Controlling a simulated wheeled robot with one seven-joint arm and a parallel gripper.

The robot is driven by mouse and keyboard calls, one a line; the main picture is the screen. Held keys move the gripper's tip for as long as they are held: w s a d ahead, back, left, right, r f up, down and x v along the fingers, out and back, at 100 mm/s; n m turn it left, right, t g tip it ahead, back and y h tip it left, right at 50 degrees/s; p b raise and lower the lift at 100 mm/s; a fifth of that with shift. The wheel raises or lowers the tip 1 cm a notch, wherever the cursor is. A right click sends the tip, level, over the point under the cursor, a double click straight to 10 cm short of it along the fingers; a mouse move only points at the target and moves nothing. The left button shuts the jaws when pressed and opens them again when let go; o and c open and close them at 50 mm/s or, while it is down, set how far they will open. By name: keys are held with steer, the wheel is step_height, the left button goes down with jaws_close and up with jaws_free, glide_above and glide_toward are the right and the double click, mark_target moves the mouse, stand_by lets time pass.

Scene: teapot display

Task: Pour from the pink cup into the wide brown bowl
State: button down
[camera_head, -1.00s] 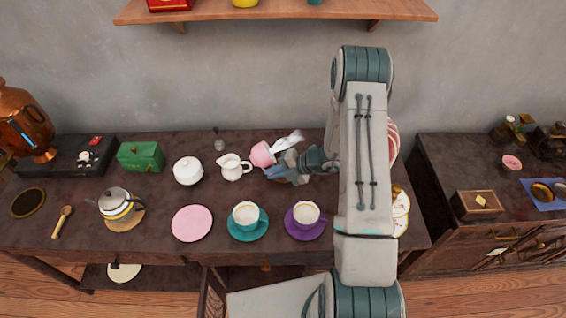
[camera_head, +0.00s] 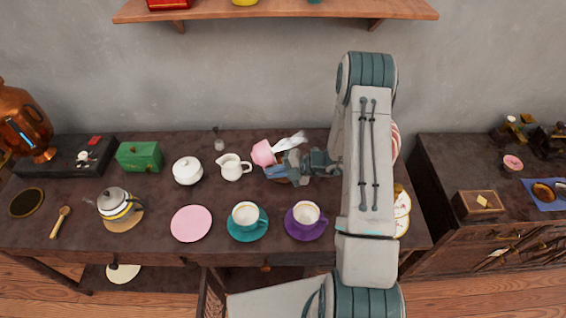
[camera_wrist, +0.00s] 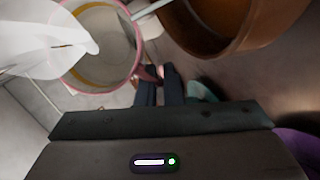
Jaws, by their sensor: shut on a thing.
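The pink cup (camera_head: 262,153) is off to the left of my gripper (camera_head: 282,166) in the head view. In the wrist view the cup (camera_wrist: 139,52) shows its open mouth and pale inside, and my gripper (camera_wrist: 160,78) is shut on its pink handle. The wide brown bowl (camera_wrist: 240,42) is at the upper right of the wrist view, close beside the cup. In the head view my gripper and the cup mostly hide the bowl. I cannot tell whether anything is flowing from the cup.
A white creamer (camera_head: 232,167) stands left of the cup. A white lidded pot (camera_head: 187,171) is farther left. Teal (camera_head: 234,233) and purple (camera_head: 318,233) saucers with cups stand in front, beside a pink plate (camera_head: 191,223). A white object (camera_head: 290,141) shows behind my gripper.

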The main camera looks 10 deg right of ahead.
steer(key=shift+d+y, duration=0.3)
steer(key=shift+d+r, duration=0.1)
steer(key=shift+d, duration=0.1)
steer(key=shift+d+y+b, duration=0.25)
steer(key=shift+y+b, duration=0.1)
steer(key=shift+y, duration=0.15)
steer(key=shift+r, duration=0.1)
